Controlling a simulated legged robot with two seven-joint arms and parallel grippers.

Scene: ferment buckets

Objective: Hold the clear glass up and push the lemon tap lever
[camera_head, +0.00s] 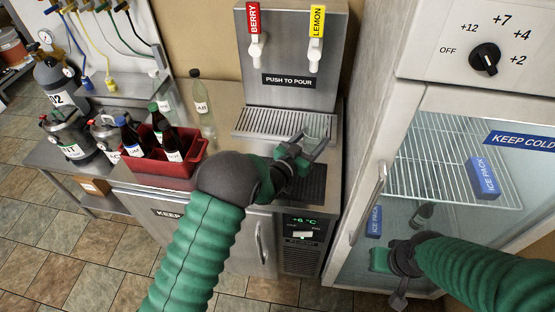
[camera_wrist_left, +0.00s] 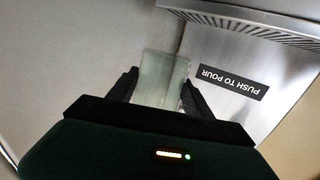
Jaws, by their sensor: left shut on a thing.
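The clear glass (camera_head: 317,124) is between the fingers of my left gripper (camera_head: 312,148), which is shut on it. In the left wrist view the glass (camera_wrist_left: 163,80) shows as a pale, see-through block between both dark fingertips (camera_wrist_left: 160,88). In the head view the glass appears over the right end of the drip tray, below the lemon tap (camera_head: 315,52). The lemon tap lever (camera_head: 318,20) is yellow, and a clear gap separates it from the glass. My right gripper (camera_head: 398,297) is low in front of the glass-door fridge; its finger opening cannot be made out.
The berry tap (camera_head: 254,48) is left of the lemon one on the steel dispenser (camera_head: 285,98). The slotted drip tray (camera_head: 262,124) lies below. A red crate of bottles (camera_head: 180,178) and a pale green bottle (camera_head: 200,98) stand left. The fridge (camera_head: 372,190) closes off the right side.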

